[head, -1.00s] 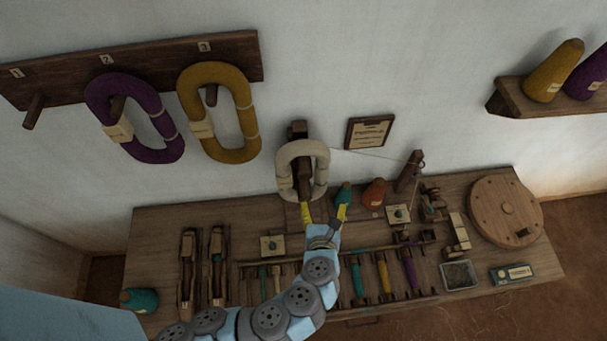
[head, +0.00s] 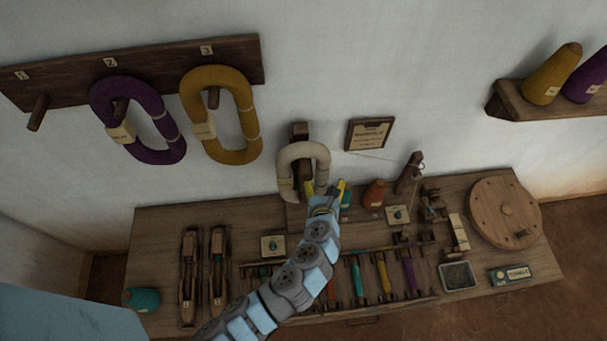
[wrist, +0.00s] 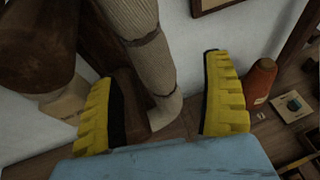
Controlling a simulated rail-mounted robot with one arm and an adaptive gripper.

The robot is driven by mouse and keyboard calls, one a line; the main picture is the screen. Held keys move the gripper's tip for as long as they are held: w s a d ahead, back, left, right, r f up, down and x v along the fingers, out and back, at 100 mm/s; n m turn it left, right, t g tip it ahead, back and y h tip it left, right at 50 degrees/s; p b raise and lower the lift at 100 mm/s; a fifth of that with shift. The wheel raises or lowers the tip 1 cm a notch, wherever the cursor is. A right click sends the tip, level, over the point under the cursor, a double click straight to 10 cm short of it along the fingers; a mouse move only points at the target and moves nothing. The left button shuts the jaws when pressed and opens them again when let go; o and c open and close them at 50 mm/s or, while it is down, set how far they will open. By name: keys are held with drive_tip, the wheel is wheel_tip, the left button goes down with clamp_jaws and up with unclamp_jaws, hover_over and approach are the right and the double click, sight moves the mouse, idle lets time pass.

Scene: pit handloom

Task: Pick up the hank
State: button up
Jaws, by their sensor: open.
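A cream hank (head: 285,172) hangs in a loop on a dark wooden stand (head: 300,132) at the back of the bench. My gripper (head: 325,187) is open at the lower right of the loop, its yellow fingers spread. In the wrist view, one strand of the cream hank (wrist: 150,55) runs down from the top into the gap between the fingers (wrist: 160,100), nearer the left finger. Whether a finger touches it I cannot tell. The lower end of the loop is partly hidden by my gripper in the head view.
A purple hank (head: 168,130) and a mustard hank (head: 245,120) hang on the wall rack (head: 150,68). A teal cone (head: 345,198) and an orange cone (head: 375,192) stand right of my gripper. A framed card (head: 368,134) hangs on the wall. Tools and bobbins crowd the bench (head: 160,225).

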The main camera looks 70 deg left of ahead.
sight(322, 179)
drive_tip(key=shift+a+f, duration=0.15)
drive_tip(key=shift+a, duration=0.25)
drive_tip(key=x, duration=0.1)
drive_tip(key=p+x, duration=0.1)
drive_tip(key=x, duration=0.1)
drive_tip(key=shift+s+a+f, duration=0.15)
drive_tip(key=shift+s+a, duration=0.1)
drive_tip(key=shift+a, duration=0.05)
drive_tip(key=shift+w+a+f, duration=0.25)
drive_tip(key=shift+a, duration=0.2)
drive_tip(key=shift+c, duration=0.3)
drive_tip(key=c, duration=1.3)
